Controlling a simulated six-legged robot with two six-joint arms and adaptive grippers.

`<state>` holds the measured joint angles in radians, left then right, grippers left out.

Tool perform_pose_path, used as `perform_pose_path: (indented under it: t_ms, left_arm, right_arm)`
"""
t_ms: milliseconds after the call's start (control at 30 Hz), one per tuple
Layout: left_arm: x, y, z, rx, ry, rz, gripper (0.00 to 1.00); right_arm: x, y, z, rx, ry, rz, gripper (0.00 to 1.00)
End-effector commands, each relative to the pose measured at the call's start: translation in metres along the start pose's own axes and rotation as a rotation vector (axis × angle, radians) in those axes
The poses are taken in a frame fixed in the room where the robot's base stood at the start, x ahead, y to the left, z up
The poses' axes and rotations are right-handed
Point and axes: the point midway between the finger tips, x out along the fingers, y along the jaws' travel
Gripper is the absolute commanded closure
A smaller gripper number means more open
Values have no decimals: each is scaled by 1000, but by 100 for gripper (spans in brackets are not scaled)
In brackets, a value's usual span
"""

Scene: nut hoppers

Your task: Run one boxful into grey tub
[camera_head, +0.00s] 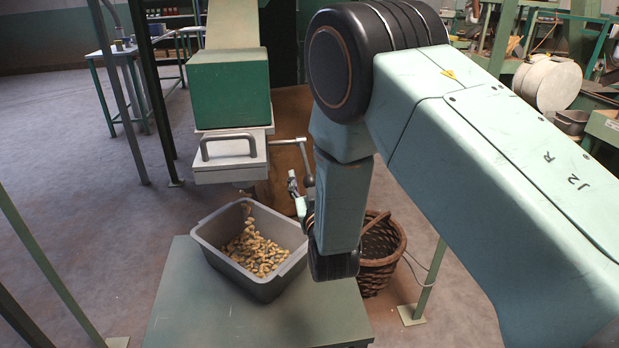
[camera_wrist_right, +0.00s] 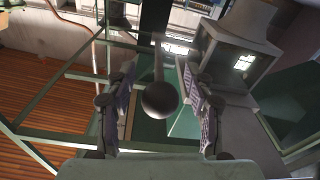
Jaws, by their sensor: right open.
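The grey tub (camera_head: 222,264) stands on a green table, holding a heap of peanuts (camera_head: 262,252). A few nuts (camera_head: 246,207) show in a thin column between the hopper's spout (camera_head: 245,186) and the heap. The spout is under a pale metering box (camera_head: 229,172) with a grey handle, below the green hopper (camera_head: 230,90). A lever (camera_head: 288,142) sticks out from the box's right side and bends down to a dark ball knob (camera_wrist_right: 160,99). My right gripper (camera_wrist_right: 158,76) is open, with the knob between its fingers and space on both sides. My left gripper is out of view.
The green table (camera_head: 230,322) has bare room in front of the tub. A wicker basket (camera_head: 385,245) is on the floor right of it, partly behind my right arm. Green and dark posts stand to the left.

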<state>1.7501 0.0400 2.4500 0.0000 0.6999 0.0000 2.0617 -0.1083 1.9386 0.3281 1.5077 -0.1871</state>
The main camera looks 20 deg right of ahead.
Motion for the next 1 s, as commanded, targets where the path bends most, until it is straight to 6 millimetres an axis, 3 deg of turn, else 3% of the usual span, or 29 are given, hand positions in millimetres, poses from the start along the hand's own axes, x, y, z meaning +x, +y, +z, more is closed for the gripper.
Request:
perform_pose_path:
  t_ms: [167,500,1000]
  left_arm:
    - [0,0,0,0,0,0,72]
    - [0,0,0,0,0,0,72]
    - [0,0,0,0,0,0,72]
  right_arm:
    - [-16,-1,0,-2,-2,-3,47]
    - [-66,-1,0,-2,-2,-3,47]
    - [-75,0,0,0,0,0,47]
